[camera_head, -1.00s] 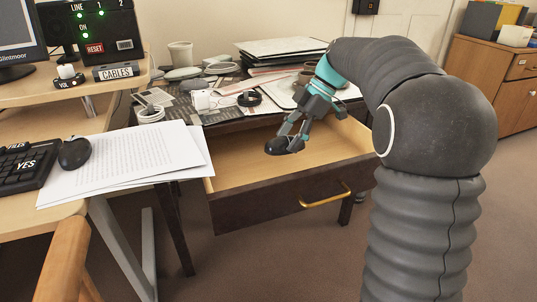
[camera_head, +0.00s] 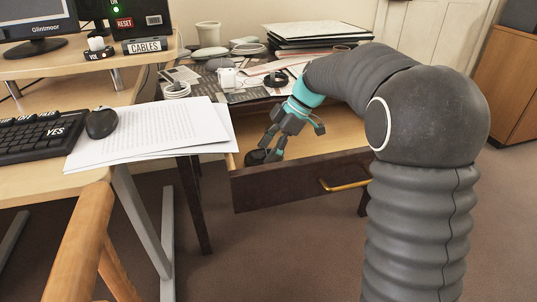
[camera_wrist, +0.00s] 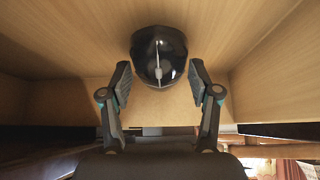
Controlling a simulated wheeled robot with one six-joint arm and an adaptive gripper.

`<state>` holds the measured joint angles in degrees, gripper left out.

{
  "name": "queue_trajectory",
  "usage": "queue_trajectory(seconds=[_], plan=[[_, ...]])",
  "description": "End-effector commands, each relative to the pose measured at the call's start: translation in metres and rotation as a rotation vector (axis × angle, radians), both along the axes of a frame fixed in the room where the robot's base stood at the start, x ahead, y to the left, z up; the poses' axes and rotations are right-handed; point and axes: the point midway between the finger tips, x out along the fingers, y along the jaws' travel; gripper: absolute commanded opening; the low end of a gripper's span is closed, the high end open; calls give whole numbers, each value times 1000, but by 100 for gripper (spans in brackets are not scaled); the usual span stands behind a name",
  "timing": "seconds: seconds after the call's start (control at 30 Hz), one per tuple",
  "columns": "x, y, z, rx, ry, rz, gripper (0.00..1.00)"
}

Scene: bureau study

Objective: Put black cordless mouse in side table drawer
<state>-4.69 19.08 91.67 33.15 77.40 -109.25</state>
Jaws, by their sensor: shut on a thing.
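The side table drawer (camera_head: 300,180) is pulled open, with a dark front, a brass handle (camera_head: 345,185) and a pale wood inside. My gripper (camera_head: 264,150) reaches down into its left part, behind the front panel. It is shut on a black mouse (camera_head: 256,157), low in the drawer; the panel partly hides it. In the wrist view the glossy mouse (camera_wrist: 158,57) is at the fingertips, with a finger on either side and the pale drawer floor (camera_wrist: 70,45) around it. I cannot tell if it touches the floor. Another black mouse (camera_head: 101,123) rests on the desk at left.
White papers (camera_head: 150,138) and a black keyboard (camera_head: 40,138) lie on the desk, left of the drawer. The side table top holds a stack of folders (camera_head: 315,35), cables and small items. The drawer's right part looks clear where visible.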

Motion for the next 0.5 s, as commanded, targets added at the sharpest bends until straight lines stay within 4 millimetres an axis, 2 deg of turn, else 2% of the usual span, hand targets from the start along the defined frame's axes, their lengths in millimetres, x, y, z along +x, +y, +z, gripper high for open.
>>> queue_trajectory(seconds=[0.03,0.1,0.47,0.5], plan=[[0,0,-8,0,2,-1,26],[0,0,-13,0,1,0,26],[0,0,-17,0,0,0,26],[0,0,-15,0,0,0,72]])
